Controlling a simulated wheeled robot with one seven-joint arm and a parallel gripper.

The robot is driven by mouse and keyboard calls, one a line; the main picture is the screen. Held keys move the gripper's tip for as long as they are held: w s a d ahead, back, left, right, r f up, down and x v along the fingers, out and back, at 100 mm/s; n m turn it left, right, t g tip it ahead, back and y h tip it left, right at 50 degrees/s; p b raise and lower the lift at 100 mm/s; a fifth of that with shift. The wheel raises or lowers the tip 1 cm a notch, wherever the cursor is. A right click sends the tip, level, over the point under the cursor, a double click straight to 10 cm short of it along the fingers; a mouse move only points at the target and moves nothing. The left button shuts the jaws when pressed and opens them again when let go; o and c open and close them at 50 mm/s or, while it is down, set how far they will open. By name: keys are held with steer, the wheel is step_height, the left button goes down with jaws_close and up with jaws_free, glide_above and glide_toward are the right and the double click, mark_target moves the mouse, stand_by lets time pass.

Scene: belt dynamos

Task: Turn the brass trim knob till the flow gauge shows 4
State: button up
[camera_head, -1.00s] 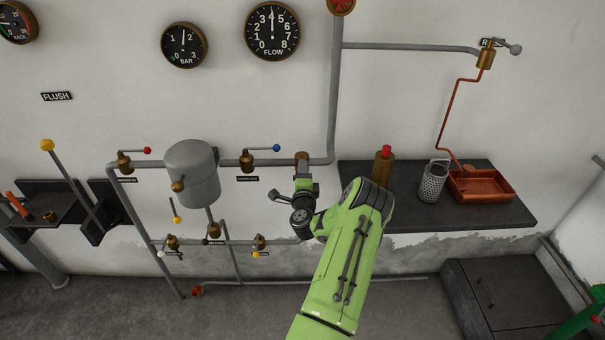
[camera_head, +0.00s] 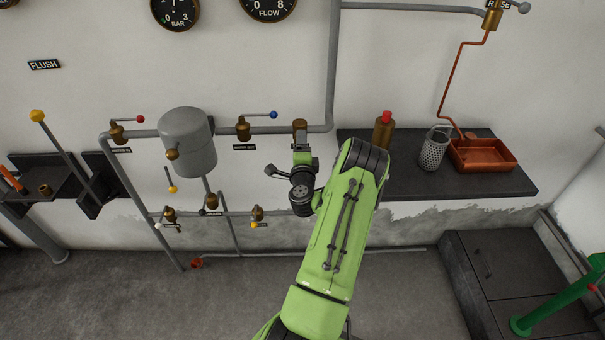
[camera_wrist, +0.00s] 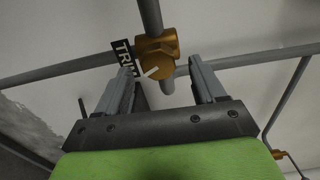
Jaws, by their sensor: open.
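The brass trim knob (camera_wrist: 157,66) shows in the wrist view with a pale line across its face, beside a TRIM label (camera_wrist: 124,55). In the head view its brass body (camera_head: 300,126) sits on the pipe, just beyond my gripper (camera_head: 302,150). In the wrist view my gripper (camera_wrist: 162,72) is open, with one finger on each side of the knob and visible gaps. I cannot tell whether the fingertips reach past its face. The flow gauge (camera_head: 268,6) is cut off by the top edge of the head view; only 0, 8 and FLOW show, and its needle's reading is hidden.
Grey pipes run along the wall around the knob. A blue-tipped valve (camera_head: 244,129) and a grey tank (camera_head: 187,141) are to its left. A dark shelf (camera_head: 400,182) to the right holds a brass bottle (camera_head: 383,132), a perforated cup (camera_head: 433,150) and an orange tray (camera_head: 483,155).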

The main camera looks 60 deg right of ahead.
steer(key=b+v, duration=1.2)
steer(key=b, duration=0.2)
steer(key=shift+a, duration=0.2)
steer(key=shift+s+f, duration=0.1)
